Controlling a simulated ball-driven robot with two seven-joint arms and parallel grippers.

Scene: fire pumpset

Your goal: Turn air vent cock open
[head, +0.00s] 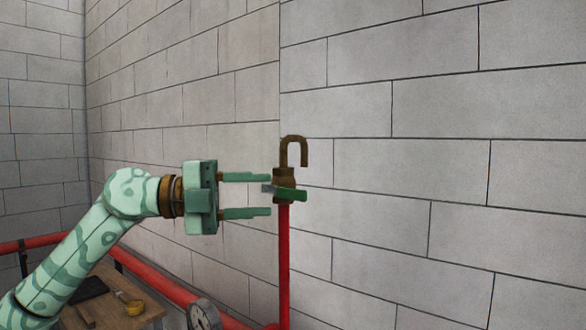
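The air vent cock (285,176) is a brass fitting with a hooked outlet on top of a thin red riser pipe (284,260). Its green lever handle (291,194) sticks out roughly sideways, across the line of the pipe. My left gripper (270,195) comes in from the left with its two fingers apart, one above and one below the lever's level. The fingertips are close to the left side of the cock; whether they touch it I cannot tell. My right gripper is not in view.
A red horizontal pipe (160,277) runs along the lower left, with a pressure gauge (203,315) near the riser's foot. Grey block walls stand behind; the space right of the cock is clear.

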